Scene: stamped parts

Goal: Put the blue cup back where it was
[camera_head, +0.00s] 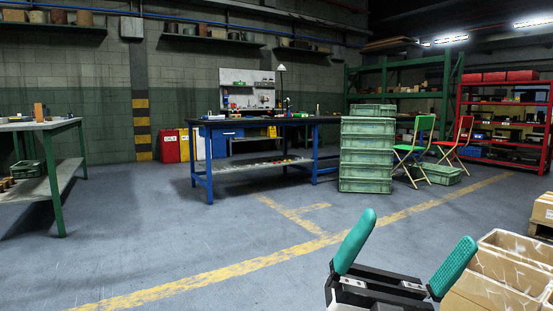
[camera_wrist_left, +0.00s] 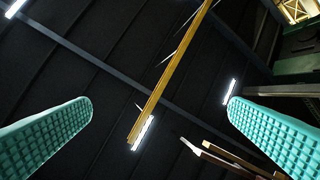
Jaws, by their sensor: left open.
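I cannot make out a blue cup in either view. My left gripper (camera_head: 416,229) is at the lower right of the head view, its two green fingers pointing up and spread wide apart with nothing between them. In the left wrist view the same gripper (camera_wrist_left: 160,106) shows both ribbed fingers far apart, empty, against the dark ceiling. My right gripper is in neither view. A blue-legged table (camera_head: 250,167) stands mid-room with small items on its dark top, too small to tell apart.
Open cardboard boxes (camera_head: 508,262) stand at the lower right, close to my left gripper. A stack of green crates (camera_head: 366,157) and folding chairs (camera_head: 413,153) stand right of the table. A green-legged workbench (camera_head: 52,165) is at the left. The floor between is clear.

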